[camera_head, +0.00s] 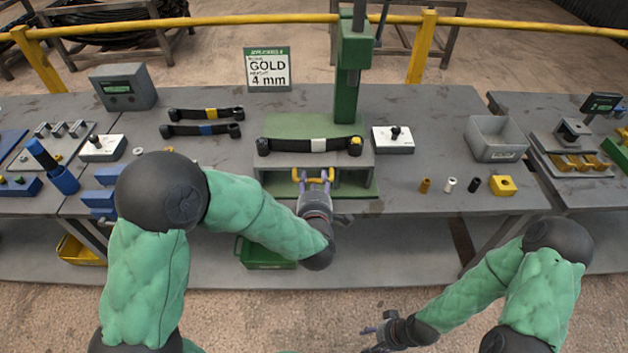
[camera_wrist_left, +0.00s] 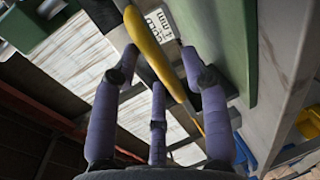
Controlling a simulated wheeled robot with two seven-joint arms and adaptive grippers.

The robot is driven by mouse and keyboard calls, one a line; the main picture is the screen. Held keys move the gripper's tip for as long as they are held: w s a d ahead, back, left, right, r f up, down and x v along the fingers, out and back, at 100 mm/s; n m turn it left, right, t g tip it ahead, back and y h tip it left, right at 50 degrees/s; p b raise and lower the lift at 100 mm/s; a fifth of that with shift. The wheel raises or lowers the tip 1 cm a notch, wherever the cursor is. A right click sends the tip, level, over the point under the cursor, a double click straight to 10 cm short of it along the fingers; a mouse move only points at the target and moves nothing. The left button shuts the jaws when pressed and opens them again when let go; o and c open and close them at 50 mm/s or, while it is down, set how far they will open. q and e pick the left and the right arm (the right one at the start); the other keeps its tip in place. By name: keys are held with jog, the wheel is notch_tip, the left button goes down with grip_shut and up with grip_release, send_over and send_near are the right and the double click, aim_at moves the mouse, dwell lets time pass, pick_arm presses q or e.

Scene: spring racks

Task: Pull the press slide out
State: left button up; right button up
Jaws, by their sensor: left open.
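The green press (camera_head: 348,90) stands at the back middle of the table. Its grey slide (camera_head: 280,161) sits low at the front, with a dark spring arm (camera_head: 290,146) lying across it, marked with a white band and a yellow end. A yellow handle (camera_head: 297,179) shows at the slide's front; it also shows in the left wrist view (camera_wrist_left: 147,44). My left gripper (camera_head: 315,183) is at the handle, open, with its purple fingers on both sides of the bar; contact is unclear. My right gripper (camera_head: 369,331) is low in front of the table, away from the press.
Two dark spring arms (camera_head: 205,129) lie left of the press, behind it a GOLD 4 mm sign (camera_head: 267,68). A white switch box (camera_head: 393,140) and a grey bin (camera_head: 496,139) stand to the right. A green crate (camera_head: 266,254) sits on the lower shelf.

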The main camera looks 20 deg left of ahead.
pick_arm(q)
jog(key=v, duration=1.1)
jog(key=shift+w+f, duration=0.1)
jog(key=shift+f, duration=0.05)
notch_tip(320, 180, down, 22)
jog(key=d+m+g+h, duration=0.2)
jog(key=m+g+h, duration=0.4)
jog(key=m, duration=0.5)
jog(key=s+f+m+g+h, duration=0.2)
jog(key=s+f+m+g, duration=0.5)
jog(key=s+f, duration=0.7)
jog(key=shift+s+d+m+g, duration=0.3)
jog(key=shift+s+m+g, duration=0.1)
jog(key=shift+g, duration=0.4)
